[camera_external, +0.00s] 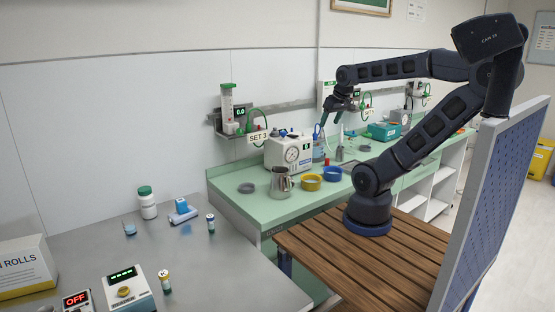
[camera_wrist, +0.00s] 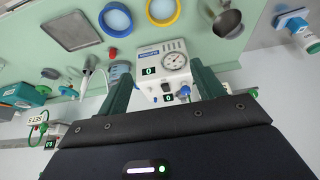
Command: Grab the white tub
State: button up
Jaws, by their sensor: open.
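The white tub (camera_external: 147,205) is a small upright bottle-like container with a green lid. It stands at the back of the grey table, near the wall, in the external view. My gripper (camera_external: 336,116) is raised over the green counter, far to the right of the tub. In the wrist view my gripper's two green fingers (camera_wrist: 166,76) are spread wide with nothing held between them. A white item with a green end (camera_wrist: 314,46) is cut off at the right edge there; I cannot tell surely whether it is the tub.
On the green counter are a white gauge box (camera_external: 288,153), a steel jug (camera_external: 281,183), a yellow dish (camera_external: 311,183) and a blue dish (camera_external: 332,174). A light-blue item (camera_external: 183,214) and a battery-like cylinder (camera_external: 210,224) are near the tub.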

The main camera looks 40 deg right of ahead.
jog(key=o, duration=0.4)
jog(key=shift+c, duration=0.2)
